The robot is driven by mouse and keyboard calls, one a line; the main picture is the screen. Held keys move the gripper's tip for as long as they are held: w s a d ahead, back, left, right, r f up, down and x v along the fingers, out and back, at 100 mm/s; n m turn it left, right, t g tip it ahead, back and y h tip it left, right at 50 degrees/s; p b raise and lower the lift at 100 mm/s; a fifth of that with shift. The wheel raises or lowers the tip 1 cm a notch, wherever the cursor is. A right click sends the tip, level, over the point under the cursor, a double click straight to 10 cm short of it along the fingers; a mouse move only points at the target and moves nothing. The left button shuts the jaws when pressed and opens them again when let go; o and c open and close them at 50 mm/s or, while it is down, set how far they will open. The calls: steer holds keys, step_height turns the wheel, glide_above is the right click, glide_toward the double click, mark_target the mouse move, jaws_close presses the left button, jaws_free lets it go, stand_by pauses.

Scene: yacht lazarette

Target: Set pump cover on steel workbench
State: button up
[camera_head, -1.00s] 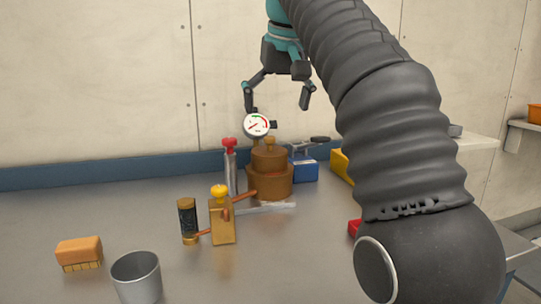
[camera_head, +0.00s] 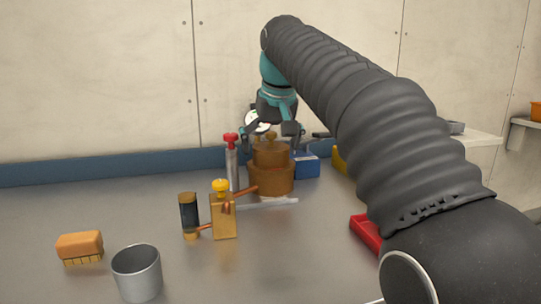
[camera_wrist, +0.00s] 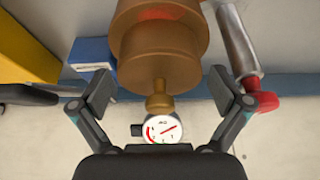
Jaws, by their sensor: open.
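The pump cover appears to be the brown, knobbed upper piece (camera_head: 270,155) of a stepped round pump (camera_head: 270,180) at the back of the steel workbench (camera_head: 90,210). In the wrist view, the cover (camera_wrist: 160,65) points its small knob toward my gripper. My gripper (camera_head: 271,143) is open above the pump, its fingers on either side of the knob. The wrist view shows the open fingers (camera_wrist: 159,92) with nothing between them but the knob area. I cannot see finger contact with the cover.
A pressure gauge (camera_head: 257,122) stands behind the pump. A red-topped cylinder (camera_head: 231,165) is close on its left, a blue box (camera_head: 306,167) on its right. A brass block with yellow knob (camera_head: 222,215), brush (camera_head: 80,247) and metal cup (camera_head: 137,272) stand nearer. The left bench is mostly clear.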

steer(key=shift+w+f, duration=0.15)
steer(key=shift+f, duration=0.25)
steer(key=c, duration=1.3)
steer(key=shift+c, duration=0.2)
steer(key=shift+r, duration=0.15)
